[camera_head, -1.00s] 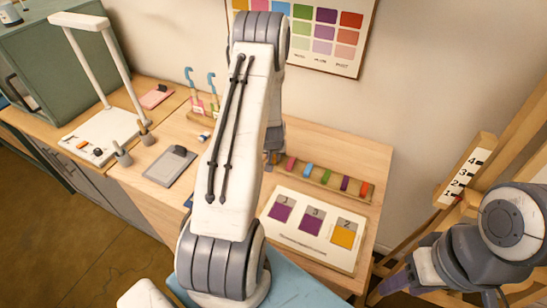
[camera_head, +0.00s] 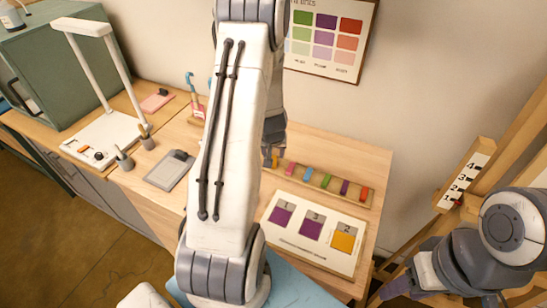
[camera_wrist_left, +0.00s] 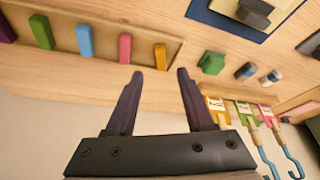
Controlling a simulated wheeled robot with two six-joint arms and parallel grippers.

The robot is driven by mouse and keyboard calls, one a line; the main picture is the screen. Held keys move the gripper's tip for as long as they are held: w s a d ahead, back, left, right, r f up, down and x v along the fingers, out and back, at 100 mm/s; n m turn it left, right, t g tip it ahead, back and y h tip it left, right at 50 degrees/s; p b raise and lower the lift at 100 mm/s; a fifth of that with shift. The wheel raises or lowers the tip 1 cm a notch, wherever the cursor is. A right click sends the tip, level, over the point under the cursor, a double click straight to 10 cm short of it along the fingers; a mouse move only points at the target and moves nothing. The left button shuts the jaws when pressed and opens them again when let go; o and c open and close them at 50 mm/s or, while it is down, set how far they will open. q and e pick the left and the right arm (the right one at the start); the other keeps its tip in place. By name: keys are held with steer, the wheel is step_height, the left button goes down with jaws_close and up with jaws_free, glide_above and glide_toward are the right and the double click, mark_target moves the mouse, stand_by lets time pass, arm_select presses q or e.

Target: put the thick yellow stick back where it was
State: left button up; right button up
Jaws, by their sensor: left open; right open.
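The thick yellow stick (camera_wrist_left: 160,56) stands in the wooden rack (camera_wrist_left: 105,72), beside the pink stick (camera_wrist_left: 124,48), in the left wrist view. In the head view the yellow stick (camera_head: 275,161) is at the rack's left end, partly hidden by my left gripper (camera_head: 271,152). In the wrist view the left gripper (camera_wrist_left: 160,74) is open and empty, its two fingertips apart, with the yellow stick beyond the gap between them and not held. My right gripper (camera_head: 396,287) is open, at the lower right, away from the rack.
Blue (camera_head: 308,174), green, purple and red sticks stand further right in the rack. A card with color swatches (camera_head: 314,258) lies in front. A small green block (camera_wrist_left: 211,62) and hooked tools (camera_wrist_left: 270,150) are near the gripper. An easel stands at right.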

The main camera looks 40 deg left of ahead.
arm_select(q)
steer(key=s+d+r+m+h, duration=0.15)
steer(key=d+r, duration=0.25)
steer(key=d, duration=0.4)
steer(key=d+r+m+h+p, duration=0.1)
steer(key=d+r+m, duration=0.3)
steer(key=d, duration=0.5)
steer(key=s+d+r+m+h, duration=0.1)
steer(key=d+r+h, duration=0.1)
steer(key=d+r, duration=0.45)
steer(key=s+d+r+m+g, duration=0.1)
steer(key=s+d+r+m, duration=0.1)
steer(key=s+d, duration=0.2)
steer(key=s+d+r+m+g, duration=0.1)
steer(key=s+d+m, duration=0.2)
steer(key=s, duration=0.7)
steer(key=s+d+r+m+g, duration=0.1)
steer(key=s+d+r+m, duration=0.1)
steer(key=s, duration=0.5)
steer(key=d+m, duration=0.1)
steer(key=d, duration=0.1)
steer(key=shift+s+d+r+g+y, duration=0.15)
steer(key=shift+d+r+g+y, duration=0.15)
steer(key=shift+r+g+y, duration=0.1)
steer(key=shift+f, duration=0.1)
step_height(320, 180, down, 6)
steer(key=b, duration=0.6)
